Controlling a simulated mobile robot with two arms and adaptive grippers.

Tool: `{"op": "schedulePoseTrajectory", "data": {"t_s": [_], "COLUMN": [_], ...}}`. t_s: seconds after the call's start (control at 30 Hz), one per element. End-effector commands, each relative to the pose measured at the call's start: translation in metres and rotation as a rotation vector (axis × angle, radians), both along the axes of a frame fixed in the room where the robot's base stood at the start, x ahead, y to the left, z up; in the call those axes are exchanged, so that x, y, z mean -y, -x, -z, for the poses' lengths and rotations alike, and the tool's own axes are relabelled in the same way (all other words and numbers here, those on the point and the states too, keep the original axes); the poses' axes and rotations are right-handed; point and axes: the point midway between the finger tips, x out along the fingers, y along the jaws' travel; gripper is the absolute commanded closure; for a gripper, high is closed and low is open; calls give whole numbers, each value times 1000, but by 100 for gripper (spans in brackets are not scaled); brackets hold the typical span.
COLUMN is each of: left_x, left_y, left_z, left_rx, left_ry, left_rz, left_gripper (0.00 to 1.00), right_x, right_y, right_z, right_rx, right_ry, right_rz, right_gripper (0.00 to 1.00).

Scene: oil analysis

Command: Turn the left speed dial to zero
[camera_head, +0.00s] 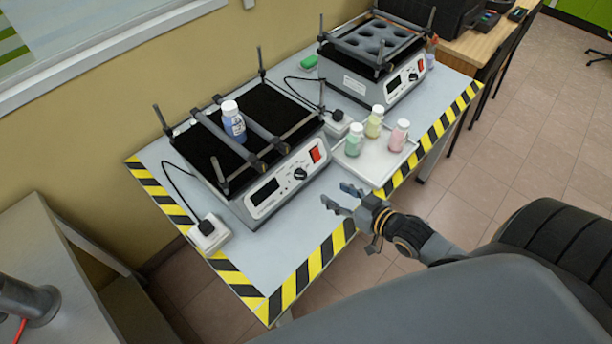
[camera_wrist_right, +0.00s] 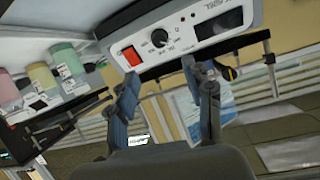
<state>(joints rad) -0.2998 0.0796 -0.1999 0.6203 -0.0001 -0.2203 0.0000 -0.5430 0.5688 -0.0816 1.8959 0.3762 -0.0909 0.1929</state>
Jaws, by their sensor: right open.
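The left shaker (camera_head: 262,190) has a black top and a white front panel with a display, a black round speed dial (camera_head: 300,173) and a red switch. In the right wrist view the dial (camera_wrist_right: 160,38) sits between the red switch and the dark display, with its pointer direction too small to read. My right gripper (camera_head: 345,199) is open and empty, in front of the panel and apart from the dial. Its two spread fingers (camera_wrist_right: 163,85) show below the dial in the wrist view. My left gripper is not in view.
A blue-filled bottle (camera_head: 233,122) stands on the left shaker between bars. A tray (camera_head: 372,165) with green, yellow and pink bottles is right of it. A second shaker (camera_head: 392,84) stands farther back. A power socket (camera_head: 209,233) is at left. The table front is clear.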

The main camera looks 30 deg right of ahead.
Motion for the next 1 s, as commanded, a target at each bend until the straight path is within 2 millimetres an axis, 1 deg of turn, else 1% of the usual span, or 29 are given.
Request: {"op": "schedulePoseTrajectory", "data": {"t_s": [0.17,0.5,0.63,0.8,1.0], "left_x": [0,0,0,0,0], "left_y": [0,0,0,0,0], "left_z": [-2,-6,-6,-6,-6], "left_rx": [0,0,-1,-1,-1], "left_ry": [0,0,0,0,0], "left_rz": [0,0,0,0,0], "left_gripper": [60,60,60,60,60], "right_x": [-6,-19,-24,-28,-30], "right_y": [-22,-78,-96,-113,-119], "right_z": [7,31,39,47,51], "right_rx": [2,0,1,-1,-2], "right_ry": [0,0,0,1,3], "right_rz": [0,1,1,0,0], "right_gripper": [49,49,49,49,49]}}
